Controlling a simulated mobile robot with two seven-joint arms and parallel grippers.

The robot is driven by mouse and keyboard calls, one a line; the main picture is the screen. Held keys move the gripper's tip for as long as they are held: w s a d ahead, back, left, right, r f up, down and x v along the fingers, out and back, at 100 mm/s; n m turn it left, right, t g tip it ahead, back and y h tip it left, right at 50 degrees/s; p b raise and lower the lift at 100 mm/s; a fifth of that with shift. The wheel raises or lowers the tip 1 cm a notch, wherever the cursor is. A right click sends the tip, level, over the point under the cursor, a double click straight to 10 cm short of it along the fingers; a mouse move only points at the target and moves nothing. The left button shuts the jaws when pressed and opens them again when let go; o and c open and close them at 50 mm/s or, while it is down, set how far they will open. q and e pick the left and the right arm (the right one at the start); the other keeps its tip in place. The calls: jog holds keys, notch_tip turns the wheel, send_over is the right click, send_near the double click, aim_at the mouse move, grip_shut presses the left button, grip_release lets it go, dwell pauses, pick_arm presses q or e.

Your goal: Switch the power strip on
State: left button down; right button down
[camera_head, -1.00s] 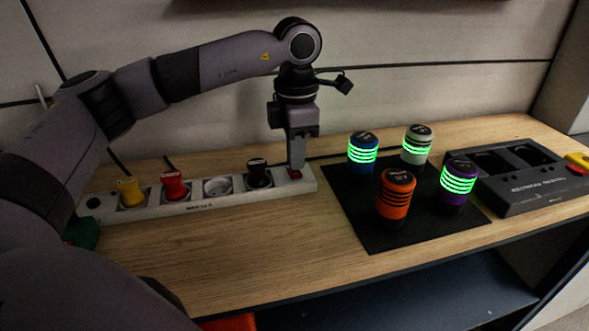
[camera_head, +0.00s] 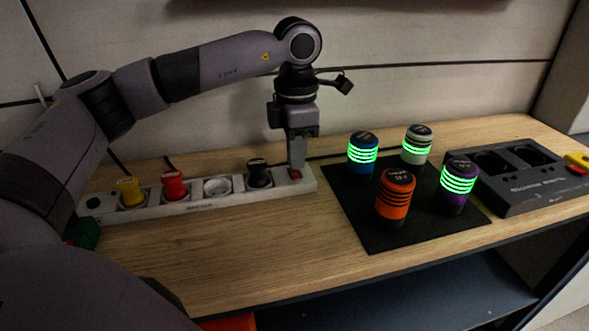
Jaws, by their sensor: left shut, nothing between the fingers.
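A white power strip (camera_head: 236,200) lies along the back left of the wooden table. A yellow plug (camera_head: 130,190), a red plug (camera_head: 174,186) and a black plug (camera_head: 258,172) sit in its sockets, and one socket (camera_head: 217,188) between red and black is empty. A red switch (camera_head: 295,174) is at its right end. My left gripper (camera_head: 296,165) points straight down, shut and empty, with its fingertips at the switch. I cannot tell whether they press it. The fingers hide part of the switch. My right gripper is not in view.
A black mat (camera_head: 375,240) on the right bears blue (camera_head: 362,155), white (camera_head: 417,146), orange (camera_head: 396,197) and purple (camera_head: 458,183) cylinders; all but the orange one glow green. A dark grey dock (camera_head: 530,188) stands at far right. The table's front middle is clear.

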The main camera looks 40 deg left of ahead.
aim_at(296, 174)
pick_arm(q)
jog(key=shift+f+b, duration=0.6)
jog(key=shift+f, duration=0.3)
dwell(0.4)
jog(key=shift+r+p, duration=2.75)
jog(key=shift+r, duration=0.75)
